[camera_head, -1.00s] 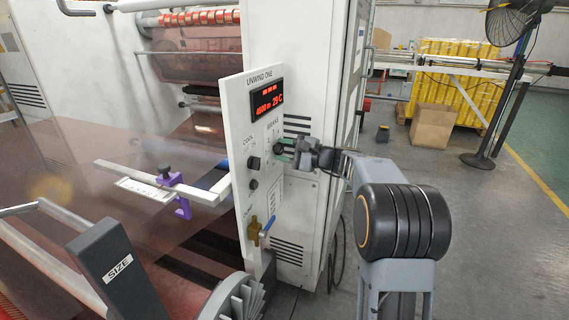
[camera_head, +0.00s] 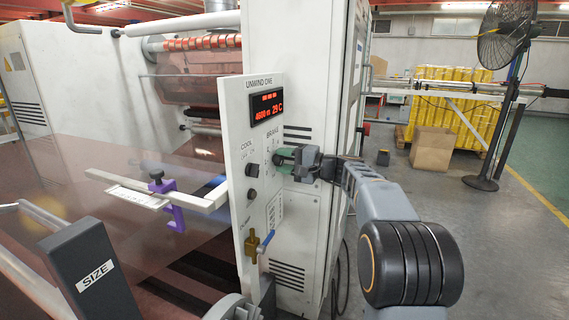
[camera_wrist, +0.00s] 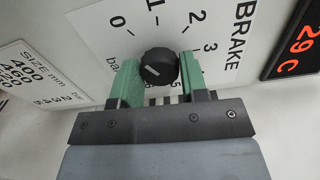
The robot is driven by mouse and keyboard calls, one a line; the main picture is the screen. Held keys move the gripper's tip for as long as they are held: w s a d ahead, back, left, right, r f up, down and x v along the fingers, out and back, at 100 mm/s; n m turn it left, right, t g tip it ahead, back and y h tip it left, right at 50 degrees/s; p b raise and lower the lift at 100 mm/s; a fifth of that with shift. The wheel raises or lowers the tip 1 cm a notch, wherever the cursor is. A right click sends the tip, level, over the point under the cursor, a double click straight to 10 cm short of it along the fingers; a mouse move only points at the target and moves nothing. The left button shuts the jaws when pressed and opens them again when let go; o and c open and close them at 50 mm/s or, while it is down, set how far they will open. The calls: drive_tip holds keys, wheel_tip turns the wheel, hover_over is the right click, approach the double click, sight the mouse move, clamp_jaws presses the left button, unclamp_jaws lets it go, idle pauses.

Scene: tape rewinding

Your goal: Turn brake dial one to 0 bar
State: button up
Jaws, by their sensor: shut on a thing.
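The brake dial (camera_wrist: 158,67) is a round black knob with a short white pointer line on the white UNWIND ONE panel (camera_head: 238,150). In the wrist view its printed scale shows 0, 1, 2 and 3, with other marks partly covered. The pointer line lies slanted across the knob; I cannot tell its exact reading. My gripper (camera_wrist: 158,84) has green fingers on both sides of the knob and is shut on it. In the head view my gripper (camera_head: 284,157) reaches the panel from the right and mostly hides the dial.
A red display (camera_head: 266,107) sits above the dial. A purple clamp (camera_head: 167,200) is on a bar at left. Open floor lies right.

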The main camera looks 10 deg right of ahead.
drive_tip(key=o, duration=0.9)
drive_tip(key=shift+s+d, duration=0.1)
drive_tip(key=p+v, duration=0.2)
drive_tip(key=v, duration=1.1)
drive_tip(key=shift+s+d+p, duration=0.2)
drive_tip(key=shift+d+p, duration=0.05)
drive_tip(key=shift+p, duration=0.1)
